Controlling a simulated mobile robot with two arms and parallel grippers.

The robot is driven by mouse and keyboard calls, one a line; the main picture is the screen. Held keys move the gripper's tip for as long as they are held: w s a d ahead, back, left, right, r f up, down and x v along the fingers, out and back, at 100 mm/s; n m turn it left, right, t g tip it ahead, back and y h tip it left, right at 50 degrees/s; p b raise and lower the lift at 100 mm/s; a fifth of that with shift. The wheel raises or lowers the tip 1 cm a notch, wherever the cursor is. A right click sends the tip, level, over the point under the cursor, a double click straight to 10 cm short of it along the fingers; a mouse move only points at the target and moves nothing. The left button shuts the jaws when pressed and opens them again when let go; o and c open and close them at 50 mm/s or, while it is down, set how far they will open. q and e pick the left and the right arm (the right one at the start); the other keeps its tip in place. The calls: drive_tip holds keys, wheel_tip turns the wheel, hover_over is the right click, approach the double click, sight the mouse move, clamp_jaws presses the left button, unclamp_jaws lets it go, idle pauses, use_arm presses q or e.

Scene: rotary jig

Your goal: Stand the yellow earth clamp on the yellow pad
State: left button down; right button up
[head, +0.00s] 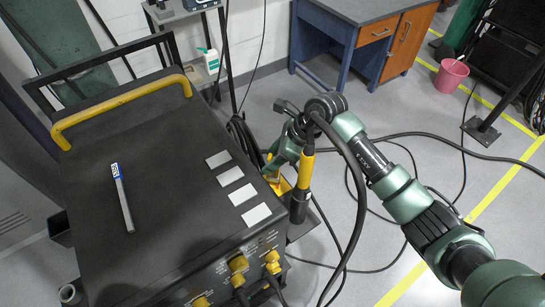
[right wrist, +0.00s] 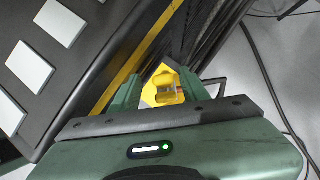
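My right gripper (head: 282,165) reaches in beside the right side of the black machine. In the right wrist view its two green fingers (right wrist: 160,94) are apart. The yellow earth clamp (right wrist: 167,87), with a pale middle, shows between and beyond the fingertips. A brighter yellow patch around it looks like the yellow pad (right wrist: 149,94). I cannot tell whether the clamp touches the pad or the fingers. In the head view only some yellow shows under the gripper, and the fingers hide part of it. My left gripper is not in view.
A yellow-and-black handle (head: 305,172) with a cable stands close beside my gripper. Cables lie on the floor. A blue desk (head: 345,45) stands behind.

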drive_tip(key=shift+w+d+r, duration=0.15)
drive_tip(key=shift+d+r, duration=0.1)
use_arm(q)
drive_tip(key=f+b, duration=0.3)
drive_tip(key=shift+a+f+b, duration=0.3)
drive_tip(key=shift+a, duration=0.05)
use_arm(e)
drive_tip(key=v, duration=1.1)
drive_tip(key=shift+r, duration=0.15)
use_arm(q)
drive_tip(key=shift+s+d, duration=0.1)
use_arm(e)
drive_tip(key=shift+d, duration=0.15)
